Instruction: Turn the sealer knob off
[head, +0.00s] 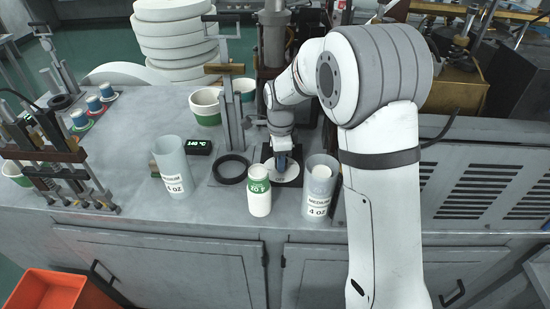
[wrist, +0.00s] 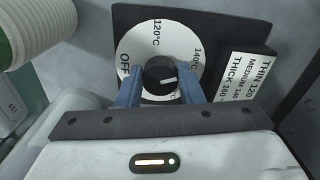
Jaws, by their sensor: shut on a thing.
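The sealer knob (wrist: 158,72) is black and round, with a white pointer line that points to the right, on the 140°C side. It sits in the middle of a white dial (wrist: 133,50) marked OFF at the left, 120°C at the top and 140°C at the right; a lower mark is partly hidden. My gripper (wrist: 160,88) has its blue fingers shut on the knob, one on each side. In the head view my gripper (head: 283,164) points down over the white dial (head: 292,177), and the knob is hidden there.
A label plate (wrist: 248,75) lists THIN, MEDIUM and THICK settings. A display (head: 198,147) appears to read 140 °C. A white cup stack with a green band (head: 259,195) and a clear 4 OZ tube (head: 318,190) stand close in front of the dial. A black ring (head: 230,169) lies left.

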